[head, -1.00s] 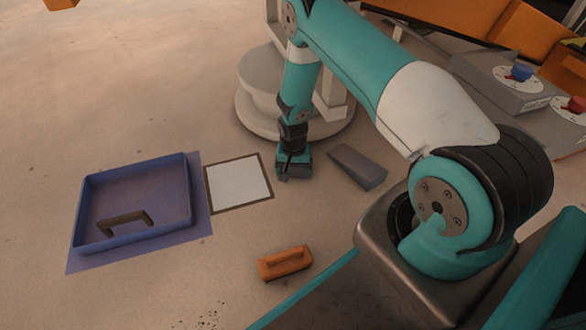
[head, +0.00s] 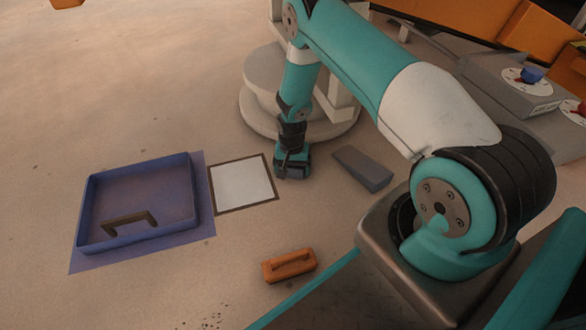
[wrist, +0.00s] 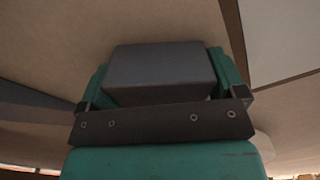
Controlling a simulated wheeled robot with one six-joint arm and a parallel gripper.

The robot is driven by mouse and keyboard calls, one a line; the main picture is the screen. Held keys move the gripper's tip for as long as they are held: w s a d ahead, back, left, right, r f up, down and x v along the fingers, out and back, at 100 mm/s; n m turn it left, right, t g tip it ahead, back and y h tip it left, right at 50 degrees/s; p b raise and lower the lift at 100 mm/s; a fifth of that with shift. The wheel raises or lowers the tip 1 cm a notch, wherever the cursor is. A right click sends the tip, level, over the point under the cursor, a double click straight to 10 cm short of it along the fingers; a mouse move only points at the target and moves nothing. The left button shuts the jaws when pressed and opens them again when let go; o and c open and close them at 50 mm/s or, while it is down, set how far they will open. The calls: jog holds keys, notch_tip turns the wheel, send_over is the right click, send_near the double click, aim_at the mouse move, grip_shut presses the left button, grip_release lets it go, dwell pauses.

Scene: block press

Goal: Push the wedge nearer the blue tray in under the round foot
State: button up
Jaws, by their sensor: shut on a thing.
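My gripper (head: 292,172) is low at the floor, just in front of the round foot (head: 262,122) of the pale stand. It is shut on a grey wedge (wrist: 160,68), which shows between the green fingers in the wrist view. In the head view the gripper hides most of this wedge, and I cannot tell how far it is from the foot. A second grey wedge (head: 362,168) lies free on the floor to the right of my gripper. The blue tray (head: 190,190) stands to the left, with a dark handle-shaped piece in it.
A white square with a brown border (head: 242,184) lies between tray and gripper. An orange handled block (head: 289,265) lies on the floor in front. A grey box with dials (head: 510,98) stands at the right.

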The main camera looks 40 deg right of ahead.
jog(key=shift+w+d+r, duration=0.2)
jog(key=shift+w+r, duration=0.1)
jog(key=shift+w, duration=0.45)
jog(key=shift+w+d, duration=0.35)
jog(key=shift+d, duration=0.35)
jog(key=o, duration=0.9)
jog(key=r+p, duration=0.2)
jog(key=r, duration=0.1)
jog(key=s+r+p, duration=0.1)
jog(key=r+p, duration=0.2)
jog(key=r, duration=0.1)
jog(key=a+r+p, duration=0.1)
jog(key=r+p, duration=0.1)
jog(key=r, duration=0.2)
jog(key=shift+s+r, duration=0.2)
jog(key=shift+s, duration=0.1)
